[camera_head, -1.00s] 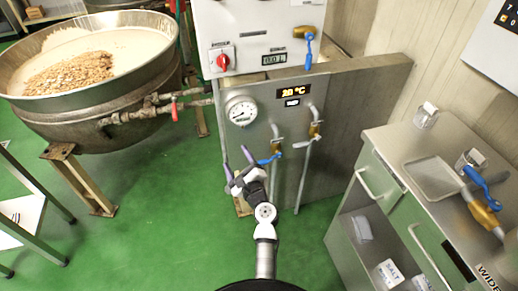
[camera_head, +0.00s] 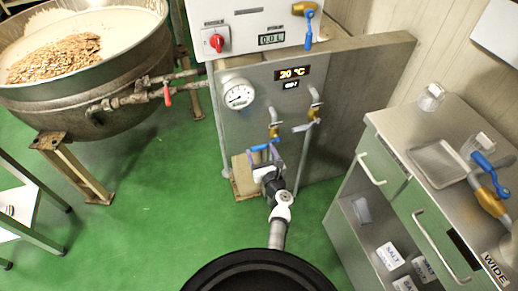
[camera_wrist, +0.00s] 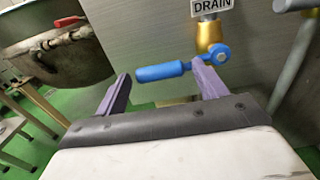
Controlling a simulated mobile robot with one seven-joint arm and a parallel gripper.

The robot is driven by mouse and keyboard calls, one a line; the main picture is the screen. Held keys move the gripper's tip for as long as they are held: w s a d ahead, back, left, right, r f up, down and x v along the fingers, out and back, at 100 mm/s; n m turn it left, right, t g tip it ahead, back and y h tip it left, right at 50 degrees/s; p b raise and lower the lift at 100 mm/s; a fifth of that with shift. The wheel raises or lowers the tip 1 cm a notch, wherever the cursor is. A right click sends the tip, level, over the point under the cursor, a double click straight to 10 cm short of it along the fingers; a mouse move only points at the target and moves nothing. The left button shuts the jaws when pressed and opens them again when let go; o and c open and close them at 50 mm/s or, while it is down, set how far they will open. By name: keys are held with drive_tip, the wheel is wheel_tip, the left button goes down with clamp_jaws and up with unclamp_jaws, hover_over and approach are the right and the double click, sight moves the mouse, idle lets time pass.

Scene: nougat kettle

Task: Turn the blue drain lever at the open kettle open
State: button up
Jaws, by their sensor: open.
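The blue drain lever (camera_wrist: 160,72) points left, close to level, from a brass valve (camera_wrist: 209,38) under a DRAIN sign (camera_wrist: 212,6). It also shows in the head view (camera_head: 262,147) on the grey panel, below the gauge. My gripper (camera_wrist: 161,68) is open, its purple fingers spread on either side of the lever's handle in the wrist view. The right finger overlaps the lever near its pivot; whether they touch I cannot tell. In the head view my gripper (camera_head: 264,155) is just at the lever. The open kettle (camera_head: 80,95) stands left with pale, lumpy contents.
A second valve with a grey handle (camera_head: 302,128) sits just right of the drain valve. A red pipe handle (camera_head: 167,94) is on the kettle's side. A cabinet (camera_head: 412,150) with a blue-handled valve (camera_head: 490,176) on top stands right. Green floor is clear between.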

drive_tip(key=shift+x, duration=1.45)
drive_tip(key=shift+c, duration=0.3)
